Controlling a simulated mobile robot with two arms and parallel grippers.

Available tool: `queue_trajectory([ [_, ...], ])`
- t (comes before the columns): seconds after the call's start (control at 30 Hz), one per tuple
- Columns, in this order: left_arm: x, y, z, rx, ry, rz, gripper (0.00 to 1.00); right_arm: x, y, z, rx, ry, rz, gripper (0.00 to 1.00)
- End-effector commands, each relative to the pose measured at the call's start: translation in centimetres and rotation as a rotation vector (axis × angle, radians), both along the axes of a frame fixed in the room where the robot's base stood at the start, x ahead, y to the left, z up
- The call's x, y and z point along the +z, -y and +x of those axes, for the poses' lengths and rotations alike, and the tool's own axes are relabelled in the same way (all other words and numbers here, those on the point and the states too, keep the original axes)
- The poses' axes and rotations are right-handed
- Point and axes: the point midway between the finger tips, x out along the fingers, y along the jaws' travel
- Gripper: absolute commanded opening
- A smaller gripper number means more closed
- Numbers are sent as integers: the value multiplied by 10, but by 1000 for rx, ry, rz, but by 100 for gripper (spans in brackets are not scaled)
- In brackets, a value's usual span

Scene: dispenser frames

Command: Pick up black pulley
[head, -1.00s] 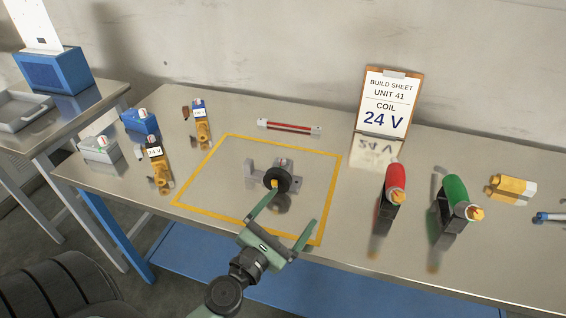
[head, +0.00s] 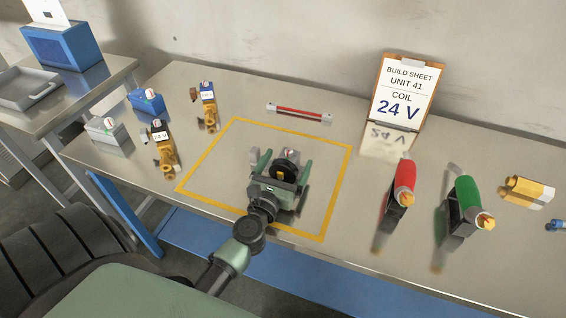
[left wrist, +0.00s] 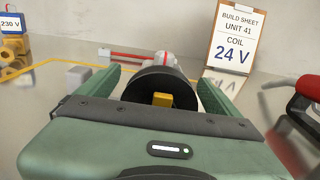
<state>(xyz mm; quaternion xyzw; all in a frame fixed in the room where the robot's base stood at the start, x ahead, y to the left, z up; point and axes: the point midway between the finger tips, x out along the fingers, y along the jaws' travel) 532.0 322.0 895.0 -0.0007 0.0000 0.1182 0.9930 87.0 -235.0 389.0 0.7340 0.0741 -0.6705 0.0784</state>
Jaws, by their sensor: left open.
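The black pulley (head: 286,164) is a round black disc with a yellow centre, on a grey metal fixture (head: 254,158) inside the yellow taped square. It also shows in the left wrist view (left wrist: 146,88). My left gripper (head: 284,158) is open, with its green fingers on either side of the pulley. In the left wrist view the fingers (left wrist: 158,82) stand left and right of the disc, with a gap visible at least on the left. The gripper body hides the pulley's lower part. My right gripper is not in view.
A build sheet (head: 401,95) reading coil 24 V stands at the back. Red (head: 404,182) and green (head: 462,195) handled tools stand to the right. Yellow-and-black coil parts (head: 163,150) and small boxes (head: 107,131) lie left. A red bar (head: 299,112) lies behind the yellow square.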

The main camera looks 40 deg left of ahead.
Motion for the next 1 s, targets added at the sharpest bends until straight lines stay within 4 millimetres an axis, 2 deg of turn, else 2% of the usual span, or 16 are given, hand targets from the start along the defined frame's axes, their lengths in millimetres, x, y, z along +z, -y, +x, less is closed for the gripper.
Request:
queue_trajectory([
  [0.27, -1, -1, 4, 0, -1, 1, 94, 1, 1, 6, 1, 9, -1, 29],
  [0.37, -1, -1, 4, -1, -1, 1, 69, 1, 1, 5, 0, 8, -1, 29],
  [0.6, -1, -1, 4, 0, -1, 1, 2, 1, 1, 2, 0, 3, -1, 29],
  [0.63, -1, -1, 4, 0, -1, 1, 0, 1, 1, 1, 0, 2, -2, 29],
  [1.0, 8, -1, 4, 0, 3, 3, 0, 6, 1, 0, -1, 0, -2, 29],
])
